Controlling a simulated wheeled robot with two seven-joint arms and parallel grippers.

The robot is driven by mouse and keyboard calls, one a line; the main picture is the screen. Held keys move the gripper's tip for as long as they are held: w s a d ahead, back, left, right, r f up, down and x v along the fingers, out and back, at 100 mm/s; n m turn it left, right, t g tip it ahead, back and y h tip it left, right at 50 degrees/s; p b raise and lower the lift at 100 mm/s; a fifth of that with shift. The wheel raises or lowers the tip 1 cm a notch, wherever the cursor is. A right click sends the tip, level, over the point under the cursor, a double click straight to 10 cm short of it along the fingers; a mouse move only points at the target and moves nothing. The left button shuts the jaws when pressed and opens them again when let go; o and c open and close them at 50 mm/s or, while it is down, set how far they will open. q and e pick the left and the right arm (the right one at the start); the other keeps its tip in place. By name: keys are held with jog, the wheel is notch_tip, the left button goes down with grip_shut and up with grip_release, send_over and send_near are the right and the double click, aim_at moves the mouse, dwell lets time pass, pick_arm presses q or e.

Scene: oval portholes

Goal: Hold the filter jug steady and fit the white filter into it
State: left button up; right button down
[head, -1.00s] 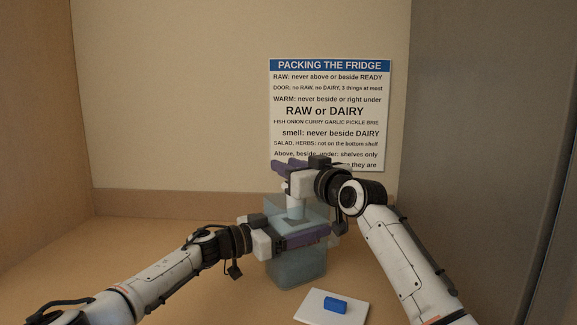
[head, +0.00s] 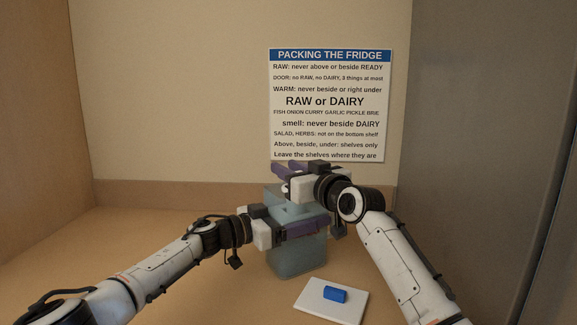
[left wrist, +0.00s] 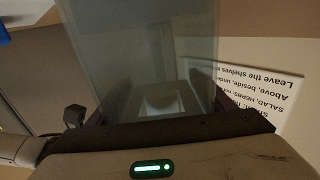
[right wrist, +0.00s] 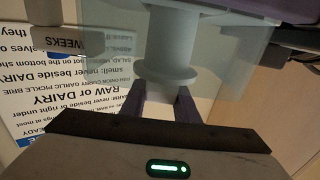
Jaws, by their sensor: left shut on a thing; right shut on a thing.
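The filter jug (head: 297,262) is a pale blue see-through box standing upright on the table. My left gripper (head: 300,229) is shut on its side; the jug fills the top of the left wrist view (left wrist: 145,50). My right gripper (head: 290,172) is above the jug, shut on the white filter (right wrist: 167,62). In the right wrist view the filter's flange is near the fingers and its narrower body extends away, with see-through jug walls around it. The grippers mostly hide the filter in the head view. I cannot tell whether it is seated.
A white slab (head: 312,301) with a blue block (head: 335,294) on it lies in front of the jug. A printed sign (head: 330,105) is on the back wall. A grey panel (head: 480,160) stands at the right. The table left of the jug is clear.

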pick_arm(q)
jog(key=shift+f, duration=0.15)
pick_arm(e)
jog(key=shift+f, duration=0.65)
jog(key=shift+f, duration=0.5)
